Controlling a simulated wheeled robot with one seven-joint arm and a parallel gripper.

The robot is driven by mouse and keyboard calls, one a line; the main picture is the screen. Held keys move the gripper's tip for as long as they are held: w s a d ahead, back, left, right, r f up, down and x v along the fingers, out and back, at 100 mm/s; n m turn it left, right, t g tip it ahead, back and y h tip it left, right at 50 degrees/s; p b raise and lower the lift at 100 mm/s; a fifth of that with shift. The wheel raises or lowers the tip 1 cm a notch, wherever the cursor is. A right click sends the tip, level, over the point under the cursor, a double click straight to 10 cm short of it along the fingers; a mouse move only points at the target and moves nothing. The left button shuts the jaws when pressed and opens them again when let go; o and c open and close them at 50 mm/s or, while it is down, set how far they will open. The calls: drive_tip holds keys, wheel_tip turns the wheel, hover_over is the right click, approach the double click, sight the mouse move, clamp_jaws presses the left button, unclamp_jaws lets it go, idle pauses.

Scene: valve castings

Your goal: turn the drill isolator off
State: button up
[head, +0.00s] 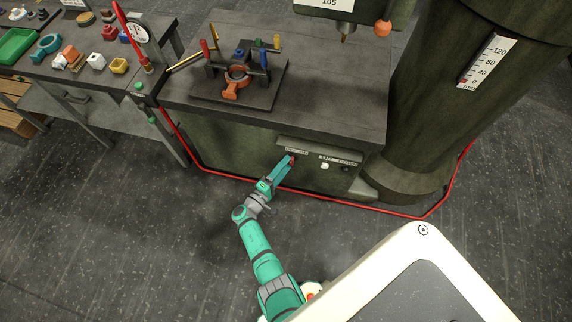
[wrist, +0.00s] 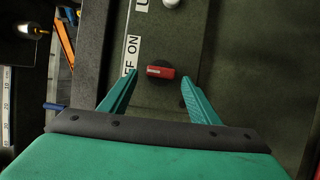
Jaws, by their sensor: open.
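The drill isolator is a red rotary handle (wrist: 160,72) on the dark green front of the drill's base cabinet. In the wrist view it lies between the tips of my open gripper (wrist: 158,88), with space on both sides; whether either finger touches it cannot be told. A white OFF/ON label (wrist: 131,54) runs beside the handle. In the head view my gripper (head: 289,164) reaches the cabinet front, and the red handle (head: 292,160) shows only partly behind the fingers.
A white knob (head: 325,166) and another label (head: 338,160) sit right of the isolator, under a ledge (head: 330,150). A fixture plate (head: 262,93) with clamps and an orange casting (head: 236,76) stands on the cabinet top. A red line (head: 330,198) runs along the floor around the machine.

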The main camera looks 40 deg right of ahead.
drive_tip(key=v, duration=0.9)
drive_tip(key=shift+a, duration=0.2)
drive_tip(key=shift+s, duration=0.1)
